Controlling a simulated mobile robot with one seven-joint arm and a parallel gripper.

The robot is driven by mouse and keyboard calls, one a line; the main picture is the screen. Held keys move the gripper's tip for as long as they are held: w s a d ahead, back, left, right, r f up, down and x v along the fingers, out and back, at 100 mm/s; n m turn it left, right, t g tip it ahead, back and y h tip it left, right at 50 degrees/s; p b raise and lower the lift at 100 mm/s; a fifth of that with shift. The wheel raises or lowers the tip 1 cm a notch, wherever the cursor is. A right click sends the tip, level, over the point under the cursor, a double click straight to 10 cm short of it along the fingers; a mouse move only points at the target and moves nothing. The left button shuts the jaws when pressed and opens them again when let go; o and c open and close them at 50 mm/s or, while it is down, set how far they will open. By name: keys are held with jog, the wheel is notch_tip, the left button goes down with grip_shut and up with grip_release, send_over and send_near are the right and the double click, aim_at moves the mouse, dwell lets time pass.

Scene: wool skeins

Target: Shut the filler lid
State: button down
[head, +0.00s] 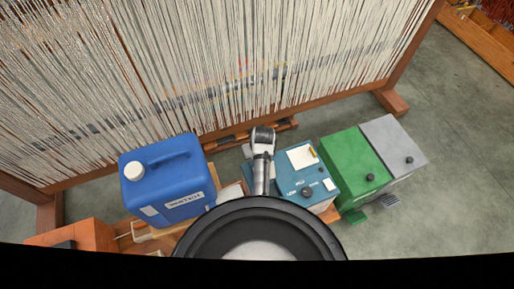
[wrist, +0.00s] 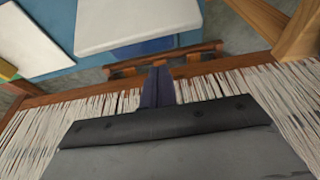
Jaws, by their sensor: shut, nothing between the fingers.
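The blue-teal machine (head: 283,178) stands right of my arm in the head view, with a white panel (head: 302,157) and a dark knob (head: 307,192) on it. In the wrist view its teal top (wrist: 58,45) fills the upper left. A white flat plate (wrist: 135,22) there looks like the filler lid; it seems raised, with a blue face below its edge, but its angle is unclear. My gripper (wrist: 158,86) is shut and empty, below the plate in the wrist view and apart from it. In the head view my arm hides part of the machine's left side.
A blue jerrycan (head: 165,180) with a white cap stands left of my arm. A green bin (head: 352,165) and a grey bin (head: 393,146) stand to the right. The loom's pale threads (head: 235,60) rise close behind. Open floor (head: 455,110) lies at the right.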

jog(key=shift+s+d+r+p, duration=0.3)
jog(key=shift+s+d+r, duration=0.1)
jog(key=shift+s, duration=0.35)
jog(key=shift+s+d+r+p, duration=0.25)
jog(key=shift+s+r, duration=0.15)
jog(key=shift+s, duration=0.35)
